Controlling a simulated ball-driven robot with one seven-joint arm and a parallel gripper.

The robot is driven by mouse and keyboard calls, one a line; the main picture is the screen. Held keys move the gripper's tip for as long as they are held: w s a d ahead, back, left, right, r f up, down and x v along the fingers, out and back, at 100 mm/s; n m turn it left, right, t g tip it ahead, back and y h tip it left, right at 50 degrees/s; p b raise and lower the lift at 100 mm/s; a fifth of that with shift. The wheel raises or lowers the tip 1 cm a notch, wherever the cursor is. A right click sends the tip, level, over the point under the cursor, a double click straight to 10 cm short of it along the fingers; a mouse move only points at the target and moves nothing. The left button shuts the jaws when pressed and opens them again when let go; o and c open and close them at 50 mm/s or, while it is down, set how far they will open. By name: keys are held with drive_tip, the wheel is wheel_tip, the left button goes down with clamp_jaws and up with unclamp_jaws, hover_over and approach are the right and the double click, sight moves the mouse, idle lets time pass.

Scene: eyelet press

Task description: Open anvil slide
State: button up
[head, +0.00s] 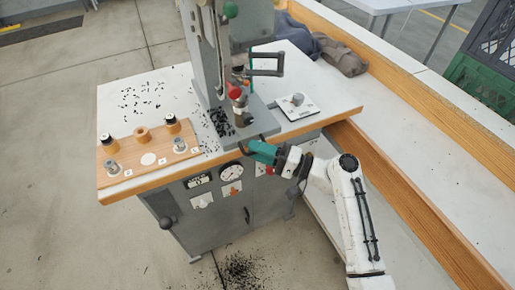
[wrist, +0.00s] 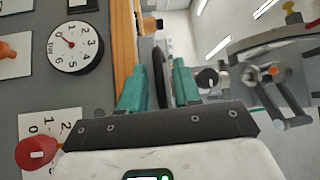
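The grey eyelet press (head: 208,60) stands on the white-topped bench. Its base plate (head: 262,113) reaches toward the bench's front edge, with a small metal anvil area (head: 243,117) under the head. My gripper (head: 250,149) has teal fingers and is at the front edge, just in front of the press base. In the wrist view its two fingers (wrist: 160,88) are apart. A dark, narrow bar-like part (wrist: 158,68), possibly the slide's handle, shows in the gap between them. I cannot tell whether the fingers touch it. The slide's position is unclear.
A wooden board (head: 148,158) with posts and knobs lies at the left of the bench. A round gauge (wrist: 75,47) and a red knob (wrist: 36,153) are on the cabinet front beside my gripper. A wood-edged counter (head: 430,110) runs along the right.

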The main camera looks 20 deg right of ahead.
drive_tip(key=shift+w+a, duration=0.15)
clamp_jaws()
idle(0.6)
